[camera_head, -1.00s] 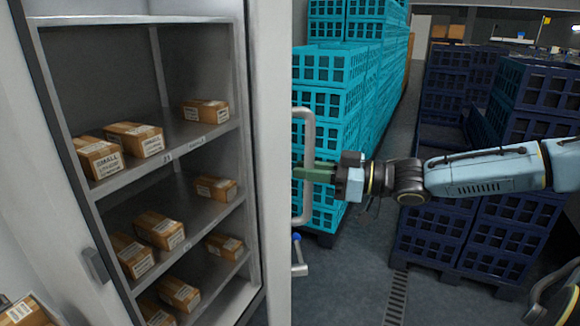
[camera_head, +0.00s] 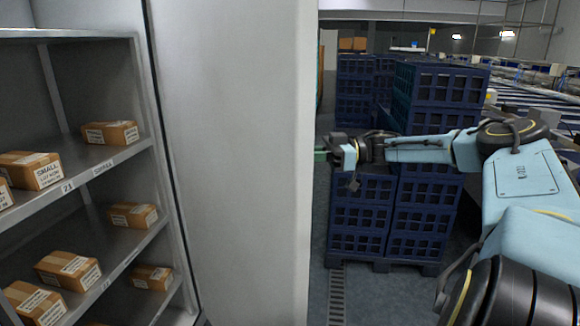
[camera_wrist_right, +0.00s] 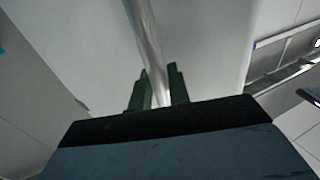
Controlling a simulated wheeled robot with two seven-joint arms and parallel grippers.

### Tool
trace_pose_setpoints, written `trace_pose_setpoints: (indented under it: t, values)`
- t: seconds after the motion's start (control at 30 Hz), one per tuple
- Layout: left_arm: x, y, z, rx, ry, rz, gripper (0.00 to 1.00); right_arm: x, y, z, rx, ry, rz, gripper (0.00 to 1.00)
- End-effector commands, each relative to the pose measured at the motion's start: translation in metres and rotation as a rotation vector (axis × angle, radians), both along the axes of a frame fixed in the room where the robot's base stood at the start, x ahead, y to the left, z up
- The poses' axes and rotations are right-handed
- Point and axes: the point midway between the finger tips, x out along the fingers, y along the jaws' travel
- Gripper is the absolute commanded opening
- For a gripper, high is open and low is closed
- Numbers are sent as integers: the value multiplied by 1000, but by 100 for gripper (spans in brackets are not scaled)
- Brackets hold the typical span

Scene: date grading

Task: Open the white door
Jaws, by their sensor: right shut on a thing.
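The white door (camera_head: 235,150) stands open in the head view, with its inner face towards me and the shelves showing to its left. My right gripper (camera_head: 321,154) is at the door's right edge, its fingertips partly hidden behind that edge. In the right wrist view my right gripper (camera_wrist_right: 159,95) is shut on the door's metal handle (camera_wrist_right: 148,45), which runs between its two green fingers. The white door surface (camera_wrist_right: 205,40) fills much of that view. The handle is hidden in the head view. My left gripper is not in view.
The cabinet's metal shelves (camera_head: 85,172) hold several small labelled cardboard boxes (camera_head: 110,132). Stacked dark blue crates (camera_head: 395,215) stand behind my right arm. The floor (camera_head: 322,225) shows a drain grate (camera_head: 337,295). A conveyor area lies at the far right.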

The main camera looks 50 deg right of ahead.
Motion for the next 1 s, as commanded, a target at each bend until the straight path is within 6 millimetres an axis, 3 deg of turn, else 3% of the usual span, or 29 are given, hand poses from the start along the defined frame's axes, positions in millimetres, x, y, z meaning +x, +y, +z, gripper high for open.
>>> trace_pose_setpoints:
  t: [0.33,0.83,0.87,1.0]
  values:
    - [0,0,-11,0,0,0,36,-1,-28,1,3,-5,-4,0]
    - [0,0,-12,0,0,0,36,-1,-31,2,2,-3,-5,0]
    - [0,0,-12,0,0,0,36,-1,-31,2,2,-3,-5,19]
    - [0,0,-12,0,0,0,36,-1,-31,2,2,-3,-4,37]
